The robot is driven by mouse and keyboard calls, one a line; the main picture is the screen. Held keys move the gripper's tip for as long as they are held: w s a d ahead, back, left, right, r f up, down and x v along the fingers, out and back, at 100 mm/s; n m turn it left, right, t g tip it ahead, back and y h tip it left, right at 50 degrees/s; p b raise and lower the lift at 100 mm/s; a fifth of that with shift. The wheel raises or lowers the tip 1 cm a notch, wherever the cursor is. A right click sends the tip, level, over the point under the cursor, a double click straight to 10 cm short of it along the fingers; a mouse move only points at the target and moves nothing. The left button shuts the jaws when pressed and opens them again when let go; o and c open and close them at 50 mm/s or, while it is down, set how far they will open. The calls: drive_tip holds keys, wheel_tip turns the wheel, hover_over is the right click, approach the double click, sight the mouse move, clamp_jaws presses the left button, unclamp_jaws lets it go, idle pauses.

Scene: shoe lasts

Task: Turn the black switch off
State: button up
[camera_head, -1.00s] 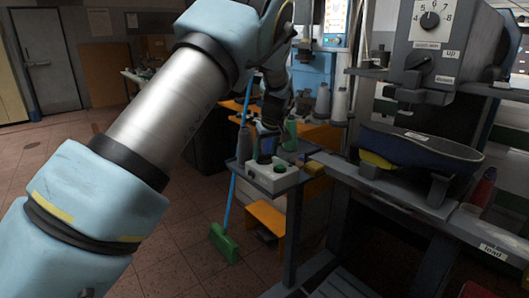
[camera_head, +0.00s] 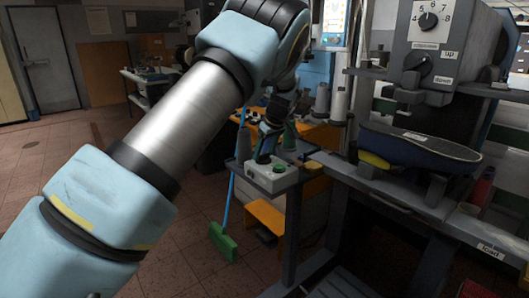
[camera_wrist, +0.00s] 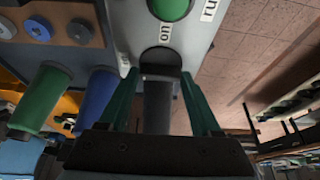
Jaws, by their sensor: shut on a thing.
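A pale control box (camera_head: 288,181) stands on a small grey shelf; its front also shows in the wrist view (camera_wrist: 199,47). It has a round green button (camera_wrist: 170,7) labelled "run" and a black switch (camera_wrist: 160,60) with an "on" label beside it. The green button also shows in the head view (camera_head: 280,169). My gripper (camera_wrist: 160,88) has its two green fingers on either side of the black switch and is shut on it. In the head view my gripper (camera_head: 264,155) reaches down to the box, partly hiding the switch.
Green (camera_wrist: 42,100) and blue (camera_wrist: 95,97) spools stand close beside the box in the wrist view. A grey machine (camera_head: 440,60) holding a blue shoe (camera_head: 415,148) is at right. A green broom (camera_head: 223,242) leans below the shelf. Open floor lies left.

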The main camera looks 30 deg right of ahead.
drive_tip(key=o, duration=1.4)
drive_tip(key=b+v, duration=0.2)
drive_tip(key=v, duration=0.8)
drive_tip(key=shift+s+r+b, duration=0.2)
drive_tip(key=shift+r+b, duration=0.1)
drive_tip(key=shift+r, duration=0.1)
drive_tip(key=w+a+f+g, duration=0.1)
drive_tip(key=a+f, duration=0.1)
drive_tip(key=a, duration=1.2)
drive_tip(key=w+a+f+g, duration=0.1)
drive_tip(key=a+f, duration=0.2)
drive_tip(key=a, duration=1)
drive_tip(key=s+a+f+m, duration=0.1)
drive_tip(key=s+a, duration=0.4)
drive_tip(key=a, duration=0.1)
drive_tip(key=s+a+f+m, duration=0.1)
drive_tip(key=s+a+f, duration=0.1)
drive_tip(key=s+a, duration=0.4)
drive_tip(key=s+a+f+m+h, duration=0.1)
drive_tip(key=s+a, duration=0.5)
drive_tip(key=a, duration=0.1)
drive_tip(key=shift+f+m+g, duration=0.3)
drive_tip(key=shift+f+g, duration=0.05)
drive_tip(key=shift+g, duration=0.05)
